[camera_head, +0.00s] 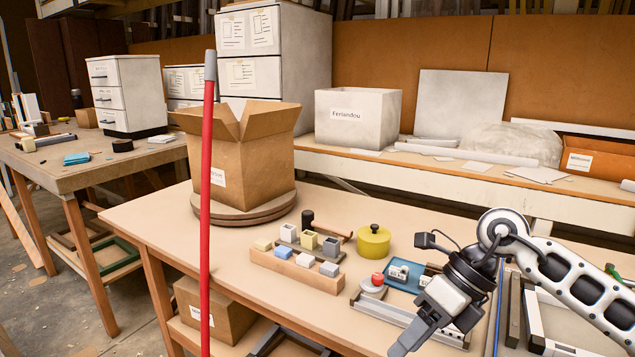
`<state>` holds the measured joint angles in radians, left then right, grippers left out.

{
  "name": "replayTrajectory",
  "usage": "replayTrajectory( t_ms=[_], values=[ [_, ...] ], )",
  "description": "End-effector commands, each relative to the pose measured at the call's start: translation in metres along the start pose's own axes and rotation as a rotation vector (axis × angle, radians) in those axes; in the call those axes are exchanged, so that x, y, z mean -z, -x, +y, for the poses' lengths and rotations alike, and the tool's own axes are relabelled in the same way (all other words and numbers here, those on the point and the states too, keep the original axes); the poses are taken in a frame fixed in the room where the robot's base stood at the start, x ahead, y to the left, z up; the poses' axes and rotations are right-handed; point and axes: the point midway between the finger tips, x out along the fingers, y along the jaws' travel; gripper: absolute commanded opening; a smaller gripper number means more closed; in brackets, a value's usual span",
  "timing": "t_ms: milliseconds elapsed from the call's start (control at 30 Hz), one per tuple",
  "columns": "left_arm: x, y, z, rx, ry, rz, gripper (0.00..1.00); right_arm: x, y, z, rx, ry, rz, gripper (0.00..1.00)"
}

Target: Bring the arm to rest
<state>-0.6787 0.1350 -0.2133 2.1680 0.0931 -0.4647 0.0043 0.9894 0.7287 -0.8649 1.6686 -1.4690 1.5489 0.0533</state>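My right arm comes in from the right edge, bent over the front right of the workbench (140,222). Its gripper (432,337) points down and left above a metal rail fixture on the bench. The two fingers look spread, with nothing visible between them. A red upright bar (206,190) with a grey tip stands in the foreground left of centre; its lower end is out of the picture. My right gripper is well to the right of the bar and apart from it. My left gripper is not in view.
A cardboard box (235,160) stands on a round turntable (240,215). A wooden block rack (297,270), a yellow pot (373,243), a red knob (378,279) and a blue tray (405,275) lie near my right gripper. The bench's front left is clear.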

Motion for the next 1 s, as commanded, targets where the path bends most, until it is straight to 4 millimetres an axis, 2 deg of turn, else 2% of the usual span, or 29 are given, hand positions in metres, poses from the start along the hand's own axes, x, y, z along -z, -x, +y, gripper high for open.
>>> replayTrajectory(
  t_ms=[33,100,167,200,233,300,333,433,500,567,600,700,833,867,900,1000],
  values=[
    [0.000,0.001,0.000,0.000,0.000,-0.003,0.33,-0.003,-0.020,0.021,-0.111,-0.004,-0.044,0.49],
    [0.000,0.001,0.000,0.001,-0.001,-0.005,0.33,-0.013,-0.044,0.058,-0.314,-0.035,-0.147,0.49],
    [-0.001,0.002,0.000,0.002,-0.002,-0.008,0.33,-0.023,-0.057,0.094,-0.520,-0.103,-0.265,0.49],
    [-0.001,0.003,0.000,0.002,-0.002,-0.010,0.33,-0.031,-0.058,0.114,-0.654,-0.169,-0.348,0.49],
    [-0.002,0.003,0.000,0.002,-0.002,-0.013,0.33,-0.036,-0.057,0.126,-0.751,-0.229,-0.410,0.49],
    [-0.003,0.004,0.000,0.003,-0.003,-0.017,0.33,-0.046,-0.048,0.141,-0.960,-0.403,-0.555,0.49],
    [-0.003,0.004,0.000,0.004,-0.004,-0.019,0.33,-0.050,-0.044,0.141,-1.042,-0.490,-0.616,0.49],
    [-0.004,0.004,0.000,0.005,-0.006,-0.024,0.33,-0.053,-0.032,0.123,-1.272,-0.836,-0.807,0.49],
    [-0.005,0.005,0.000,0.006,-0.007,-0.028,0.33,-0.044,-0.032,0.094,-1.388,-1.123,-0.927,0.49],
    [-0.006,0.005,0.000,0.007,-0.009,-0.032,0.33,-0.027,-0.042,0.065,-1.455,-1.392,-1.014,0.49],
    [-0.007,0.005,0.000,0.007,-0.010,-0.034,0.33,-0.011,-0.053,0.046,-1.482,-1.585,-1.061,0.49],
    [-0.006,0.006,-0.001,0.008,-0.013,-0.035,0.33,0.043,-0.089,0.008,-1.483,-2.049,-1.135,0.49],
    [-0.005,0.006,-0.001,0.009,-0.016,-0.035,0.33,0.107,-0.134,-0.007,-1.406,-2.503,-1.140,0.49],
    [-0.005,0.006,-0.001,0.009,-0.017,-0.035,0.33,0.120,-0.142,-0.008,1.384,2.582,1.134,0.49],
    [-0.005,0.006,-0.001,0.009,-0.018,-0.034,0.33,0.134,-0.151,-0.007,1.306,2.572,1.081,0.49],
    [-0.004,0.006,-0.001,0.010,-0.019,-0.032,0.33,0.159,-0.166,-0.004,1.175,2.554,0.992,0.49]
  ],
)
